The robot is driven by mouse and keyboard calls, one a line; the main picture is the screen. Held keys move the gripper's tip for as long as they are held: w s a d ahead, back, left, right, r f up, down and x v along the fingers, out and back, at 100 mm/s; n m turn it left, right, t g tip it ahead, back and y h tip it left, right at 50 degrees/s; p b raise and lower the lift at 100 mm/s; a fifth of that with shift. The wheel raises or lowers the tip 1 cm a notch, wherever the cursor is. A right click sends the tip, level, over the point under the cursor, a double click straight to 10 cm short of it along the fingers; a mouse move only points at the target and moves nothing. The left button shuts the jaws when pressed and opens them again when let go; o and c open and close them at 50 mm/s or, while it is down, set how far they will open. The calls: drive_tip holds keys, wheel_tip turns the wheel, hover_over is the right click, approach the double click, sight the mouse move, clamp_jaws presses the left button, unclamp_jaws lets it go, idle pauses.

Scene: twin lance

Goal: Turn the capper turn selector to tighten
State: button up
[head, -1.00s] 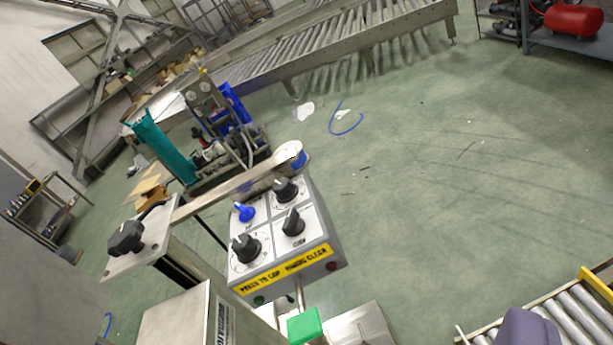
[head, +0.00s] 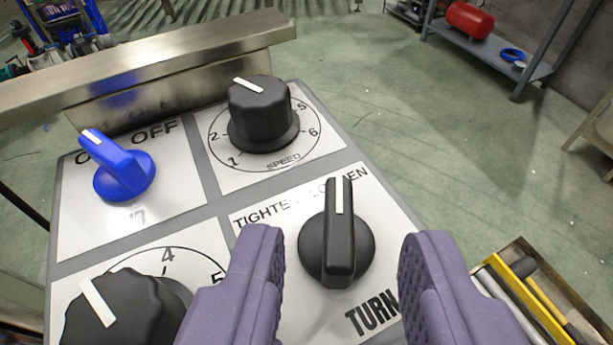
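The capper turn selector (head: 337,243) is a black knob with a raised bar and a white pointer line, on the lower right plate marked TURN. TIGHTEN is printed at its upper left and LOOSEN at its upper right, both partly covered by the knob. The white line points up in the picture, between the two words, seemingly nearer LOOSEN. My gripper (head: 340,285) is open, with purple ribbed fingers on the left and right of the selector, apart from it. Nothing is between the fingers except the selector beyond them.
The grey control panel also carries a black SPEED knob (head: 262,115), a blue ON/OFF selector (head: 122,166) and a black numbered knob (head: 125,310) close to my left finger. A metal bar (head: 150,65) runs behind the panel. Open green floor (head: 420,130) lies to the right.

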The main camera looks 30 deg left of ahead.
sight(338, 231)
drive_tip(key=shift+x, duration=1.45)
clamp_jaws()
